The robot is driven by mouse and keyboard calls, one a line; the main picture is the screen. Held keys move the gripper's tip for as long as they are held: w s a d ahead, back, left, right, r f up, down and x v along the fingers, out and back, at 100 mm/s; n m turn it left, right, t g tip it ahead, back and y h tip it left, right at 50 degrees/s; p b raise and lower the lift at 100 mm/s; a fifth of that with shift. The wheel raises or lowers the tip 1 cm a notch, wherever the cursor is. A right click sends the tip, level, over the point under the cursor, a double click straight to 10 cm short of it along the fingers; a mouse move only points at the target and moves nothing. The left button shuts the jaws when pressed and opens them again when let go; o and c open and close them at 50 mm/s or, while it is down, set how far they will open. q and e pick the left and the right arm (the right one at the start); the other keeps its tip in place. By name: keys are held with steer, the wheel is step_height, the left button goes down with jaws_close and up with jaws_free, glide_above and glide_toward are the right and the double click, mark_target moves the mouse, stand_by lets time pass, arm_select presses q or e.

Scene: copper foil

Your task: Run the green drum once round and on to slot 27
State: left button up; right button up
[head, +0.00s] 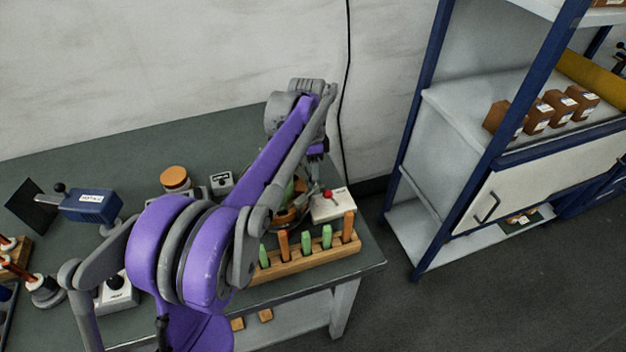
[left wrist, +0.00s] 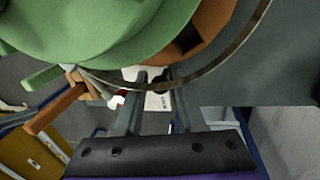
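The green drum (left wrist: 100,35) fills the upper left of the left wrist view, with an orange part (left wrist: 210,35) beside it and a thin metal ring (left wrist: 235,50) around its edge. In the head view my left arm hides most of the drum's device. My left gripper (left wrist: 158,75) has its two fingers apart, close to the ring's lower edge, with nothing seen clasped between them. Whether the fingertips touch the ring I cannot tell. The slot numbers cannot be read. My right gripper is in neither view.
A wooden rack (head: 318,258) with green and orange pegs stands at the table's front right. A white box with a red knob (head: 332,205) sits behind it. A blue device (head: 90,206) and an orange-topped jar (head: 175,179) are further left. Blue shelving stands right, past a floor gap.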

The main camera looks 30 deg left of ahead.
arm_select(q)
steer(key=shift+f, duration=0.1)
jaws_close()
stand_by(1.4)
